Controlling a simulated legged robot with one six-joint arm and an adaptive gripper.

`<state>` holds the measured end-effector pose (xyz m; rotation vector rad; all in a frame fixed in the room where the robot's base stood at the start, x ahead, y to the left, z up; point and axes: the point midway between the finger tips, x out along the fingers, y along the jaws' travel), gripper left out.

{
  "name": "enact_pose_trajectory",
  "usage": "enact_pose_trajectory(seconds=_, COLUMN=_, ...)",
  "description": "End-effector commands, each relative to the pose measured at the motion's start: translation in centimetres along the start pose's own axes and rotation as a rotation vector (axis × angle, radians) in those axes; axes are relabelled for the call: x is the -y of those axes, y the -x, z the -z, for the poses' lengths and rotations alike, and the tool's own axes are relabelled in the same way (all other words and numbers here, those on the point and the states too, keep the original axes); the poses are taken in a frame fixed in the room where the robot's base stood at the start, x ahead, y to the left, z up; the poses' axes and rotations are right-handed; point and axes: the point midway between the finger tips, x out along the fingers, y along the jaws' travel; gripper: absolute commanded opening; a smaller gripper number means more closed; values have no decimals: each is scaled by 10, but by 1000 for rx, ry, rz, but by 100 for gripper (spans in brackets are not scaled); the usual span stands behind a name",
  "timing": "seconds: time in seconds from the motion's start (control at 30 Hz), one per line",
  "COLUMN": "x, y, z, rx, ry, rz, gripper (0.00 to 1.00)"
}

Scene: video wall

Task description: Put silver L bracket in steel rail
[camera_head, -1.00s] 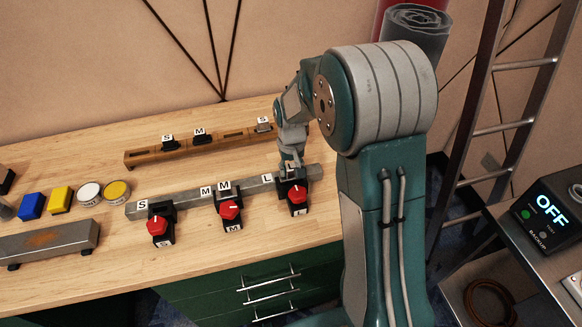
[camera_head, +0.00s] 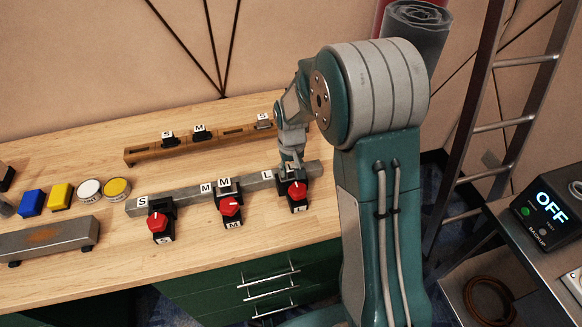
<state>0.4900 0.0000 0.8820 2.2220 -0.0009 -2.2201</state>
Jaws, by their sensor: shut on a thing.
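The steel rail (camera_head: 185,194) lies on the wooden bench, with slots marked S, M and L along it. My gripper (camera_head: 288,172) is at the rail's right end, by the L label, pointing down. It is shut on a small piece, taken to be the silver L bracket, which the fingers and the clamp hide almost wholly. I cannot tell how deep it sits in the rail. A black clamp with a red knob (camera_head: 297,189) is right in front of the gripper at that slot.
Two more red-knob clamps, left (camera_head: 157,222) and middle (camera_head: 230,209), stand along the rail. A wooden rail (camera_head: 230,134) behind holds small lettered pieces. Blue and yellow blocks, round tins and a rusty steel bar (camera_head: 50,239) are at left. The bench front is clear.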

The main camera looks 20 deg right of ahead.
Motion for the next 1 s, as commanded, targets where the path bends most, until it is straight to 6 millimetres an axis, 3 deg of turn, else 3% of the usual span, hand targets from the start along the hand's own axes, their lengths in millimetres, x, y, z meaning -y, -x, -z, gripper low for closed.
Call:
enact_pose_trajectory(seconds=0.1, x=0, y=0, z=0, rx=-1, ry=0, rz=0, gripper=0)
enact_pose_trajectory(seconds=0.13, x=0, y=0, z=0, rx=-1, ry=0, rz=0, gripper=52)
enact_pose_trajectory(seconds=0.2, x=0, y=0, z=0, rx=-1, ry=0, rz=0, gripper=84)
enact_pose_trajectory(seconds=0.23, x=0, y=0, z=0, rx=-1, ry=0, rz=0, gripper=88)
enact_pose_trajectory(seconds=0.53, x=0, y=0, z=0, rx=-1, ry=0, rz=0, gripper=88)
enact_pose_trajectory(seconds=0.6, x=0, y=0, z=0, rx=0, ry=0, rz=0, gripper=100)
enact_pose_trajectory(seconds=1.0, x=0, y=1, z=0, rx=-1, ry=0, rz=0, gripper=100)
